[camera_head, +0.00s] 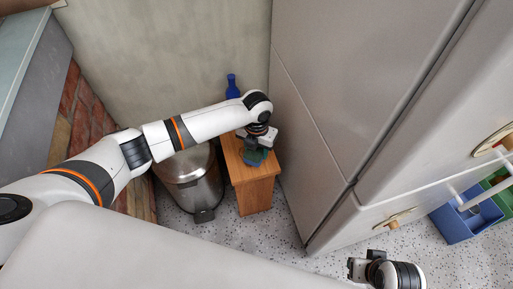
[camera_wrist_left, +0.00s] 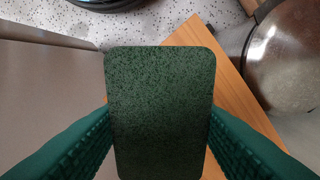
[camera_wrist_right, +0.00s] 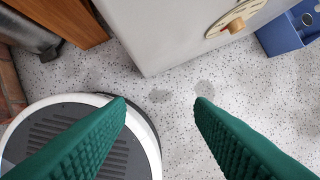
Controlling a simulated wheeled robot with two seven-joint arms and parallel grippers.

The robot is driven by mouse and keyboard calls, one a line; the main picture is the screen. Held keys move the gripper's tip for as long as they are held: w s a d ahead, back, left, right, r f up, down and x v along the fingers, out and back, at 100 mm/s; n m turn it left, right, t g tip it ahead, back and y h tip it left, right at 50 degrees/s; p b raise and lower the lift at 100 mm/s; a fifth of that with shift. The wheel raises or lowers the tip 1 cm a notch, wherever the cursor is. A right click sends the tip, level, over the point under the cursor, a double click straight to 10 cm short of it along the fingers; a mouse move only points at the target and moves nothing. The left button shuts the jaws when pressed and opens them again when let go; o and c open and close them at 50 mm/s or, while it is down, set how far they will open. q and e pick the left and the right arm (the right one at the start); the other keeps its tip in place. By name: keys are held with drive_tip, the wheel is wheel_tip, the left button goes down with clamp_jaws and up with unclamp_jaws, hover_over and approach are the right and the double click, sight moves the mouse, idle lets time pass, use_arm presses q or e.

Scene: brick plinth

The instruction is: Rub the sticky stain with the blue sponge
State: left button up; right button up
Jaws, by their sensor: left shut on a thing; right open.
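A dark green speckled block, apparently the sponge (camera_wrist_left: 160,112), fills the middle of the left wrist view. It looks green there rather than blue. My left gripper (camera_head: 256,150) is shut on it, with a finger on either side, over the small wooden stand (camera_head: 253,190). In the head view the sponge is small and partly hidden by the gripper; I cannot tell whether it touches the wood. No sticky stain shows clearly on the visible wood, and the wood under the sponge is hidden. My right gripper (camera_wrist_right: 160,103) is open and empty above the speckled floor.
A blue bottle (camera_head: 232,87) stands behind my left arm. A metal bin (camera_head: 190,180) is left of the stand, and a large pale cabinet (camera_head: 355,90) is right of it. A blue container (camera_head: 465,222) is at far right. Faint grey smudges (camera_wrist_right: 160,95) mark the floor.

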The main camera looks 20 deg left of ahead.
use_arm(q)
wheel_tip(320, 180, down, 2)
drive_tip(key=shift+b, duration=0.85)
use_arm(e)
drive_tip(key=v, duration=0.5)
use_arm(q)
drive_tip(key=shift+f+b, duration=1.3)
use_arm(e)
drive_tip(key=w+a+t+y, duration=0.1)
drive_tip(key=w+t, duration=0.3)
drive_tip(key=w, duration=0.2)
drive_tip(key=shift+a, duration=0.4)
use_arm(q)
drive_tip(key=shift+f, duration=0.25)
use_arm(e)
drive_tip(key=shift+w+a+r+t, duration=0.15)
drive_tip(key=shift+w+r+t, duration=0.05)
drive_tip(key=shift+w+t, duration=0.15)
use_arm(q)
drive_tip(key=shift+f+b, duration=0.2)
drive_tip(key=shift+b, duration=0.1)
use_arm(e)
drive_tip(key=shift+w+a+r+t, duration=0.15)
drive_tip(key=shift+w+r+t, duration=0.1)
drive_tip(key=shift+w, duration=0.25)
